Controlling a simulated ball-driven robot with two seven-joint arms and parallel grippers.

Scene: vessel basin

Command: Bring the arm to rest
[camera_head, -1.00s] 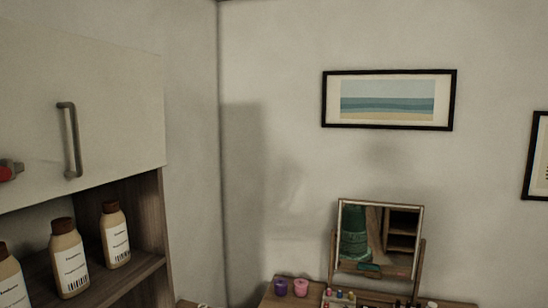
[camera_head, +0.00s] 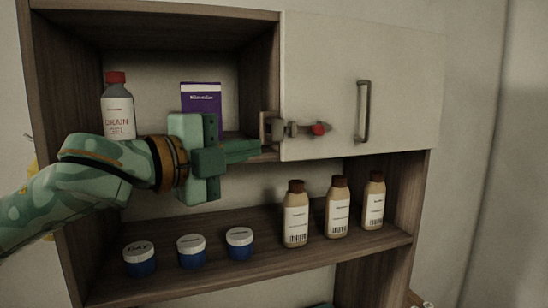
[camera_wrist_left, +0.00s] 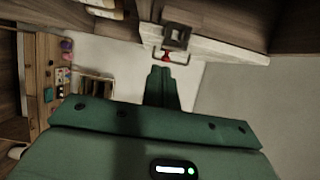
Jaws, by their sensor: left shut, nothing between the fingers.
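My left arm comes in from the left in the head view, in front of the wall cabinet. My left gripper (camera_head: 255,148) is shut and empty, its fingers pointing right toward the latch with a red knob (camera_head: 318,129) on the cabinet door's left edge. It looks apart from the latch, but the depth is hard to judge. In the left wrist view the shut fingers (camera_wrist_left: 161,72) point toward the red knob (camera_wrist_left: 166,57) and the door handle (camera_wrist_left: 175,57). My right gripper is not in view.
The sliding door (camera_head: 345,90) covers the upper right compartment. In the open left one stand a drain gel bottle (camera_head: 117,108) and a purple box (camera_head: 201,97). The lower shelf (camera_head: 265,230) holds blue jars (camera_head: 191,251) and brown-capped bottles (camera_head: 337,208). The wall at right is clear.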

